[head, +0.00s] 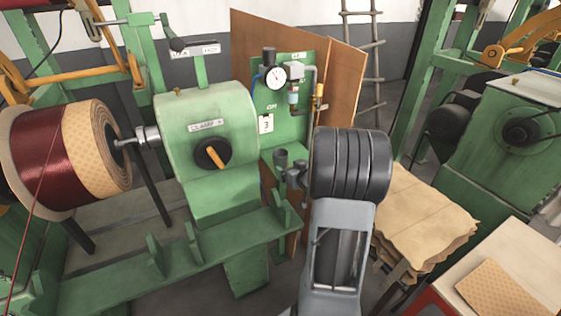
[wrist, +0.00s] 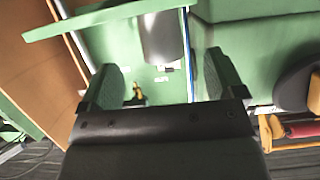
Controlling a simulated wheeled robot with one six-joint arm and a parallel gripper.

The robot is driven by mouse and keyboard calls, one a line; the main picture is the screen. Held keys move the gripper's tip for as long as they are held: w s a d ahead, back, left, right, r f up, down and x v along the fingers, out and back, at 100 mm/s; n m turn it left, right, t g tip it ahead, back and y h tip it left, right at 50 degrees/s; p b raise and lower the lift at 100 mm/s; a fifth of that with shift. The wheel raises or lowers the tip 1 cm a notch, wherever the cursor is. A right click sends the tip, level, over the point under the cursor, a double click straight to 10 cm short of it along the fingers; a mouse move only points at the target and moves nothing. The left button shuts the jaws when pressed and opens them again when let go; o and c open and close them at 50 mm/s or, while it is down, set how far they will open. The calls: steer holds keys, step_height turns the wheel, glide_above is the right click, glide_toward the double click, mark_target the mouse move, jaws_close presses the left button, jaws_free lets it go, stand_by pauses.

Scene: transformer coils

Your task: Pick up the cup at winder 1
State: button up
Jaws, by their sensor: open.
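A dark grey cup-like cylinder (head: 281,158) stands low in front of the green gauge panel, beside the green winder head (head: 207,125) marked "CLAMP A". In the wrist view a grey cylinder (wrist: 160,38), seemingly the same cup, shows at the top centre, beyond the fingers and apart from them. My gripper (wrist: 164,72) is open, its two green-grey fingers spread wide with nothing between them. In the head view my dark wrist and grey arm hide most of the gripper, and the gap to the cup is hard to judge.
The green panel (head: 268,95) carries a gauge (head: 276,76) and a card reading "3". A brown board (head: 344,92) stands behind it. A coil of dark red wire (head: 70,158) is on the left. Stacked tan sheets (head: 425,215) lie right of my arm.

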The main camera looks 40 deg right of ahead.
mark_target(284, 163)
steer(key=shift+p+x, duration=0.4)
steer(key=shift+x, duration=3.2)
steer(key=c, duration=1)
